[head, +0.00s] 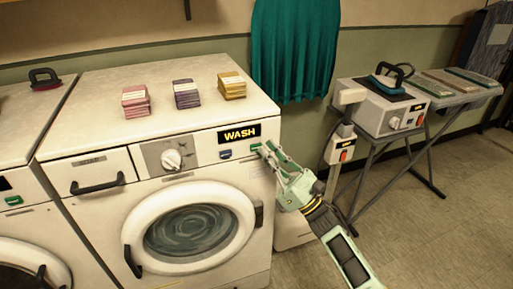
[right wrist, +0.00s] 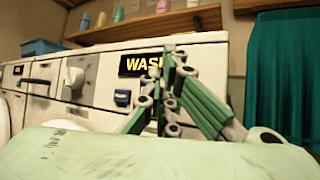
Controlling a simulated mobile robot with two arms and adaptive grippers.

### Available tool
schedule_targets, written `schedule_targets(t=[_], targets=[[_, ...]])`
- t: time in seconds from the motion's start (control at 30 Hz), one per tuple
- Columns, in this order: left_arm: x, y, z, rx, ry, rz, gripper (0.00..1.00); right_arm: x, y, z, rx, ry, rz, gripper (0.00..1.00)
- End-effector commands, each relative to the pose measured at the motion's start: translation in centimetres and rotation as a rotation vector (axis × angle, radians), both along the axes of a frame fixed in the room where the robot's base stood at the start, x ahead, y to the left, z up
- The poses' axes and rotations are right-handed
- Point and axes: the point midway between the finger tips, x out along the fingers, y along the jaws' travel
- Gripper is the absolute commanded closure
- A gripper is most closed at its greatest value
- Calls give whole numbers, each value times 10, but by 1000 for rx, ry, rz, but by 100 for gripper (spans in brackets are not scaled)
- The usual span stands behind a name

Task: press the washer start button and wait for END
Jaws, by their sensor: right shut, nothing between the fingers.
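The white washer (head: 95,103) stands in the head view with its round door (head: 190,238) closed. Its display (head: 239,133) is lit and reads WASH; the same display shows in the right wrist view (right wrist: 140,64), partly covered by my fingers. The green start button (head: 256,147) is just below the display at the right of the panel. My right gripper (head: 266,149) is shut and empty, with its fingertips at or right beside the button. I cannot tell whether they touch it. The button is hidden in the right wrist view. My left gripper is not in view.
Three stacks of folded cloths, pink (head: 135,101), purple (head: 186,94) and yellow (head: 231,86), sit on the washer top. A second machine (head: 28,125) adjoins at left. A teal cloth (head: 293,50) hangs behind. An ironing station (head: 384,107) stands at right. The floor (head: 440,230) at right is clear.

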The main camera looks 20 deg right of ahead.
Motion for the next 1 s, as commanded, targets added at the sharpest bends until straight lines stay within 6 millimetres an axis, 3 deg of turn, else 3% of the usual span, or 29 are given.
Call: schedule_targets(t=[0.17, 0.63, 1.0], targets=[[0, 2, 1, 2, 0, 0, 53, -3, 0, 0, 0, 1, 1, 100], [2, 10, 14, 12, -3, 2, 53, -46, 0, 0, 1, 1, 0, 100], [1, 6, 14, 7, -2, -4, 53, -50, 0, 0, 0, 0, 0, 100]])
